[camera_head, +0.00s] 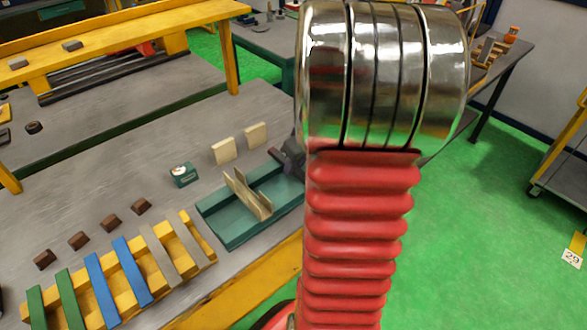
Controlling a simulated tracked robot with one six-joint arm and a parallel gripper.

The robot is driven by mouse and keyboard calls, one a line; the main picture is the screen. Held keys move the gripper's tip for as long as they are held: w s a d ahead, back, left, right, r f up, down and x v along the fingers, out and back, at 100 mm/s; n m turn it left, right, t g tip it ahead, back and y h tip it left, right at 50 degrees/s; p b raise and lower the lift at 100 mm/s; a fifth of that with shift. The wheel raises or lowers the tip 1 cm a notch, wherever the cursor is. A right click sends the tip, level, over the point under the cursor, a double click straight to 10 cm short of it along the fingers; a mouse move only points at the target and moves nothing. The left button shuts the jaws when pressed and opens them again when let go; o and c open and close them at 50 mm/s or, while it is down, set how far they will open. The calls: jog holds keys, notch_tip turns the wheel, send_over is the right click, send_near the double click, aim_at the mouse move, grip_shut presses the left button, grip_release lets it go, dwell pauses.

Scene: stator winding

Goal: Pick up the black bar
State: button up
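I cannot pick out a black bar with certainty. A dark angular part (286,160) shows at the left edge of my arm, above the right part of the green tray. It may be part of my gripper; the rest is hidden behind the arm, and its fingers cannot be made out. Several small dark brown blocks (111,222) lie in a row on the grey bench, behind the yellow rack. The yellow rack (128,253) holds slanted bars: two green, two blue (132,270) and two grey-beige (158,252). No bar there looks black.
The green tray (225,232) holds upright beige plates (248,195). Two beige blocks (255,135) and a small green box (183,175) stand behind it. My red and chrome arm blocks the picture's middle. Green floor (480,240) lies clear to the right, with a cart at the edge.

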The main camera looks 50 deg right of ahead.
grip_shut()
jog(key=shift+r, duration=0.1)
dwell(0.4)
notch_tip(320, 180, up, 10)
dwell(0.6)
dwell(0.5)
